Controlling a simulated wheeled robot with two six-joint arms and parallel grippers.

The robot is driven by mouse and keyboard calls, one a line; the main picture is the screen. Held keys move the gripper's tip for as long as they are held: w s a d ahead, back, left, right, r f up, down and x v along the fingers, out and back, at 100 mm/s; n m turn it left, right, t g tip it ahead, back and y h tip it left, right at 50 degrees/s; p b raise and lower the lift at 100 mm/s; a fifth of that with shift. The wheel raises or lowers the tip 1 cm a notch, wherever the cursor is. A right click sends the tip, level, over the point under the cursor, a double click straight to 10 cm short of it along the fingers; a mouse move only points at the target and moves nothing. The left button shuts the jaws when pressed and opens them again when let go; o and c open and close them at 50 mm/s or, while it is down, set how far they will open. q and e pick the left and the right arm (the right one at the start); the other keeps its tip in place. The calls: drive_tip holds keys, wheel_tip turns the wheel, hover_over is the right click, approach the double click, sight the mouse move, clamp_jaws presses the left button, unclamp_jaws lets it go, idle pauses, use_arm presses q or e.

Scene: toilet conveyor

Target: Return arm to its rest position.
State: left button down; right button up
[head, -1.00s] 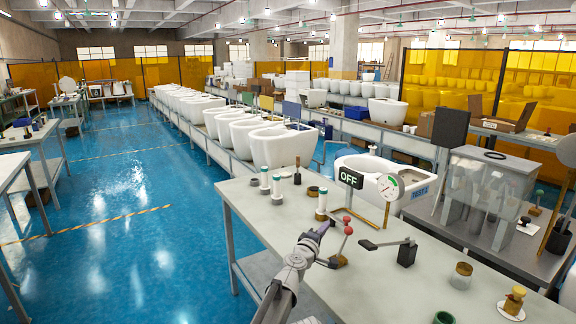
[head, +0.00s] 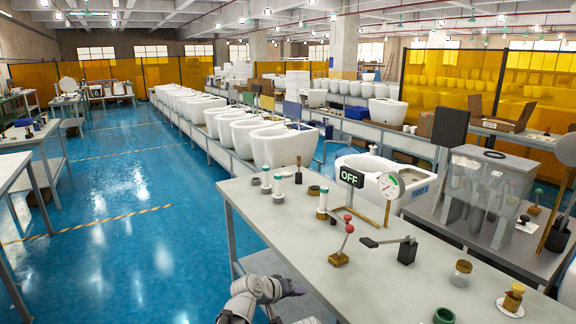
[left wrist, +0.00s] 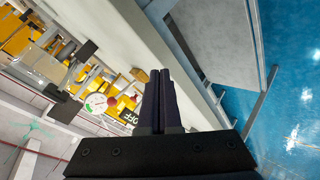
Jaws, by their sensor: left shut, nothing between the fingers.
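My left gripper (head: 290,287) is low at the near left edge of the white workbench in the head view, with its arm coming up from the bottom. Its fingers are closed together and hold nothing; in the left wrist view the fingertips (left wrist: 161,78) meet side by side. A red-knobbed lever (head: 343,240) stands upright on a brass base on the bench, to the right of and apart from the gripper. My right gripper is not in view.
The workbench (head: 290,225) holds a black OFF sign (head: 351,177), a round gauge (head: 391,186), a black lever switch (head: 405,250), white-and-green bottles and small jars. White toilets (head: 283,146) line the conveyor behind. Blue floor (head: 130,225) is clear at left.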

use_arm(q)
drive_tip(key=s+a+f+m+g+y, duration=0.1)
drive_tip(key=s+a+f+g+y, duration=0.35)
drive_tip(key=s+a, duration=0.55)
drive_tip(key=s+a+f+g+y, duration=0.3)
drive_tip(key=s+a+f, duration=0.2)
drive_tip(key=s+a, duration=0.5)
drive_tip(key=s+d+f+m+y+b, duration=0.1)
drive_tip(key=s+d+f+m+b, duration=0.35)
drive_tip(key=d+f+b, duration=0.55)
wheel_tip(320, 180, up, 17)
drive_tip(key=d+p, duration=0.1)
drive_tip(key=p, duration=1.5)
drive_tip(key=shift+s+d, duration=0.15)
drive_tip(key=shift+s, duration=0.3)
drive_tip(key=shift+f, duration=0.1)
drive_tip(key=shift+d, duration=0.15)
